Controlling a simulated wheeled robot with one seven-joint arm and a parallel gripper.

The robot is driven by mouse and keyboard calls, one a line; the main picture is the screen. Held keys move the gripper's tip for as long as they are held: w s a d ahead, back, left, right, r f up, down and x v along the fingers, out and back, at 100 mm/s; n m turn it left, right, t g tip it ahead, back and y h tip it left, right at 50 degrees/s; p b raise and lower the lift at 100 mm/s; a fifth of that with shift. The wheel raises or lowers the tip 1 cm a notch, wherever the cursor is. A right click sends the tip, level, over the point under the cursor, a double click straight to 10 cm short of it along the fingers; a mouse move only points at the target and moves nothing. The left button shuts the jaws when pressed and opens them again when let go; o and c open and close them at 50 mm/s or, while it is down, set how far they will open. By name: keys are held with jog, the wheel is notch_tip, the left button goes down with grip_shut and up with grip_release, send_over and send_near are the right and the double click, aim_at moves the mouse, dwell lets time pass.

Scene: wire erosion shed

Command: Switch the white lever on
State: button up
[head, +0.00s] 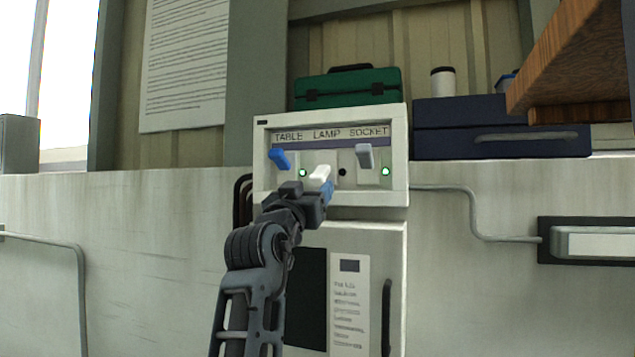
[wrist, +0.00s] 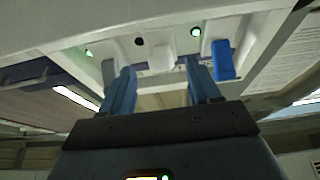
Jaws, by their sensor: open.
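The white lever (head: 320,176) is the middle one in the recessed panel (head: 261,128), under the word LAMP. It sits lower than the two levers beside it, and the small light (head: 342,172) at its right is dark. My gripper (head: 327,187) is at the panel, just below the lever, and hides its lower part. In the wrist view my gripper (wrist: 158,72) is open, with one blue finger toward each side of the white lever (wrist: 162,60). The gap between the fingers is empty of anything gripped. I cannot tell whether a finger touches the lever.
A blue lever (head: 279,158) stands left under TABLE and a grey lever (head: 364,156) right under SOCKET, both raised with green lights lit. A green case (head: 347,88) sits above the panel. A dark blue toolbox (head: 500,142) and wooden shelf (head: 570,55) are at right.

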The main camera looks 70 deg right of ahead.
aim_at(316, 183)
jog(key=shift+p+x, duration=0.4)
jog(key=shift+x, duration=2.15)
jog(key=shift+c, duration=0.4)
